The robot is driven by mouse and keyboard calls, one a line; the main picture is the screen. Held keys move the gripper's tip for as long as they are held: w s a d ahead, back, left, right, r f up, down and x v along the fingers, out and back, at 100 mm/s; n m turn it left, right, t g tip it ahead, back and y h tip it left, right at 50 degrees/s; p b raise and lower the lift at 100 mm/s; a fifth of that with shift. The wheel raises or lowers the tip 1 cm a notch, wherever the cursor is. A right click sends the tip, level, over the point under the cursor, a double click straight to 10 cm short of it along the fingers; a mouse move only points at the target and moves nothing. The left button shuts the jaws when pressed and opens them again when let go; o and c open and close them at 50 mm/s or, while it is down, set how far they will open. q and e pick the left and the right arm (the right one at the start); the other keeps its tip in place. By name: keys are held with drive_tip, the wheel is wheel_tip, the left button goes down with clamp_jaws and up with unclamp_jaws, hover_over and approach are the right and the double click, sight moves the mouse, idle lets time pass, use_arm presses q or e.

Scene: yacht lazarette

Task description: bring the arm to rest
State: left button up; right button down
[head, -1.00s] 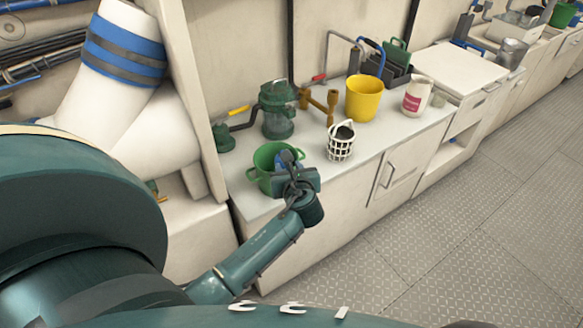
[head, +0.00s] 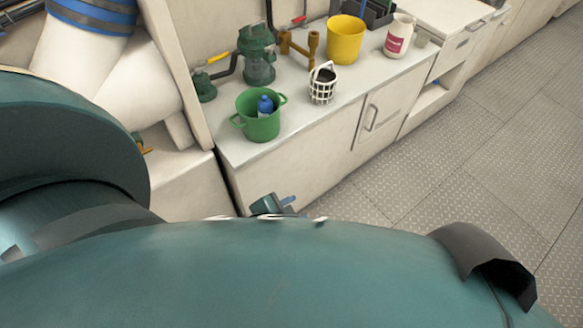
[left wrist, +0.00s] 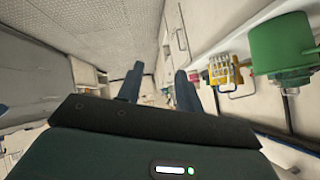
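My left gripper (head: 272,205) shows only in part in the head view, low in front of the counter front and apart from it. My own body hides the rest of that arm. In the left wrist view the two fingers of the left gripper (left wrist: 158,86) stand apart with nothing between them, so it is open and empty. My right gripper is in neither view.
A green bucket (head: 262,126) with a blue-topped item (head: 265,105) inside stands on the counter (head: 310,118). A white basket (head: 322,86), yellow bucket (head: 345,40), green pump (head: 257,60) and white bottle (head: 399,36) stand beyond. The floor (head: 440,150) at right is clear.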

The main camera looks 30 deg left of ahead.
use_arm(q)
drive_tip(key=s+n, duration=0.1)
drive_tip(key=s+d+n, duration=0.1)
drive_tip(key=n, duration=0.1)
drive_tip(key=s+d+n+h, duration=0.1)
drive_tip(key=shift+s+f+n, duration=0.25)
drive_tip(key=shift+s+n, duration=0.05)
drive_tip(key=shift+s, duration=0.1)
